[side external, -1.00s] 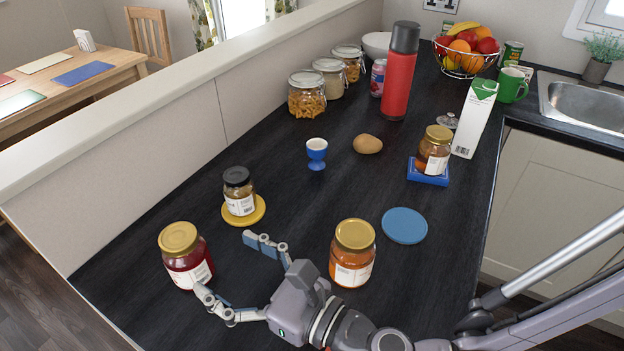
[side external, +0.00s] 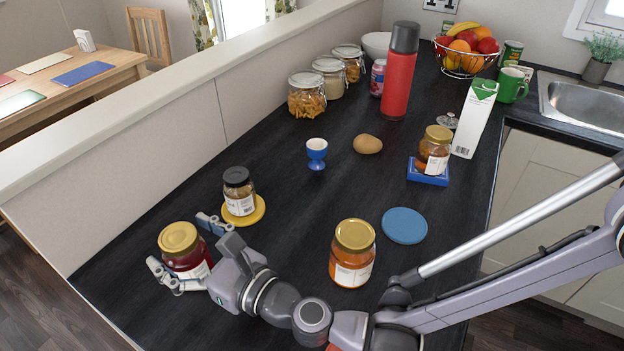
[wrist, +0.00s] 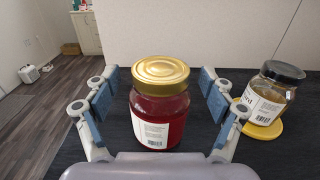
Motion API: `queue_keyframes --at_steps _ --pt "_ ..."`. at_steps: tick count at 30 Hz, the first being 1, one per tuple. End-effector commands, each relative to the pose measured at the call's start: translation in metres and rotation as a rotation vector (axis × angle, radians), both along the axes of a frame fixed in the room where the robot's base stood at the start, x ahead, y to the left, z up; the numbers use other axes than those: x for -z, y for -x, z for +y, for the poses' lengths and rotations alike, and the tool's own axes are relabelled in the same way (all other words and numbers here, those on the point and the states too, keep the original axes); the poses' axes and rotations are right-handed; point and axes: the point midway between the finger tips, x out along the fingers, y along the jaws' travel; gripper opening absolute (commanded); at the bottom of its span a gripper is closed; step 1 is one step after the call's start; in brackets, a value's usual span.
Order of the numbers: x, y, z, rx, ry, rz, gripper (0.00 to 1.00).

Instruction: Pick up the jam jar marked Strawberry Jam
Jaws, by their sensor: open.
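A jar of red jam (side external: 188,255) with a gold lid stands upright on the counter at the front left; in the wrist view the red jar (wrist: 160,103) is centred, its white label showing a barcode and small print. I cannot read the jam's name. My gripper (side external: 180,252) is open, with one finger on each side of this jar. In the wrist view my gripper (wrist: 160,105) shows gaps between both finger pads and the glass. Other jars are an orange one (side external: 352,255), a dark-lidded one (side external: 239,192) and an amber one (side external: 433,152).
The dark-lidded jar stands on a yellow coaster (side external: 260,216) close beyond my far finger. The amber jar stands on a blue block (side external: 428,178). A blue disc (side external: 404,226), a blue egg cup (side external: 317,154) and an egg (side external: 367,144) lie mid-counter. The low wall (side external: 130,160) borders the left.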

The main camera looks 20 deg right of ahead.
Motion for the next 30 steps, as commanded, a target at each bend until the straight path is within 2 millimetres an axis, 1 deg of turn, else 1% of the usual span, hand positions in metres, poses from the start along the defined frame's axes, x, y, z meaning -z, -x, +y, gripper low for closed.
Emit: queue_keyframes --at_steps 3,11,12,14,15,17,18,19,20,27,30 --pt "0.0001 -0.0075 0.0063 0.001 0.000 0.000 0.83" --pt "0.0000 -0.0085 0.0075 0.001 0.000 0.000 0.83" --pt "0.0000 -0.0084 0.0074 0.001 0.000 0.000 0.71" --pt "-0.0001 -0.0084 0.0074 0.001 0.000 0.000 0.54" --pt "-0.0001 -0.0083 0.0074 0.001 0.000 0.000 0.42" --pt "0.0000 -0.0083 0.0074 0.000 0.000 0.000 0.25" --pt "0.0000 -0.0083 0.0074 0.000 0.000 0.000 0.14" --pt "0.0000 -0.0082 0.0074 0.000 0.000 0.000 0.05" --pt "0.0000 -0.0082 0.0074 0.000 0.000 0.000 0.00" --pt "-0.0012 -0.0081 0.0074 0.000 0.000 0.000 0.00" --pt "-0.0056 -0.0081 0.0074 0.000 0.000 0.000 0.00"
